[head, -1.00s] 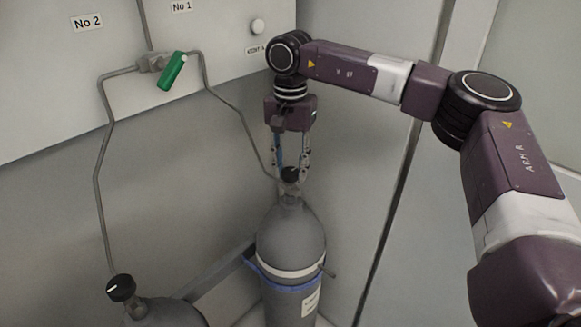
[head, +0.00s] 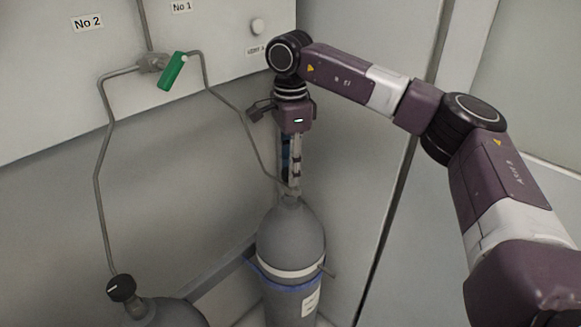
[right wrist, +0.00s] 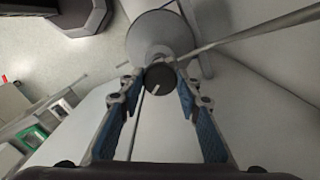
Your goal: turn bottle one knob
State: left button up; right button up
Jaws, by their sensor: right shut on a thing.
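In the head view the fingers hide the knob. My left gripper is not in view.
A second bottle (head: 168,313) with a black knob (head: 121,288) stands at the lower left. Thin pipes (head: 101,165) run from both bottles up to a green valve handle (head: 172,71) on the wall panel. Walls stand close behind bottle one.

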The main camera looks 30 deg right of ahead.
jog(key=m, duration=0.6)
jog(key=shift+m, duration=0.3)
jog(key=m, duration=1.2)
jog(key=shift+m, duration=0.3)
jog(key=m, duration=0.5)
jog(key=shift+m, duration=0.3)
jog(key=o, duration=1.2)
jog(key=shift+c, duration=0.2)
notch_tip(320, 180, up, 12)
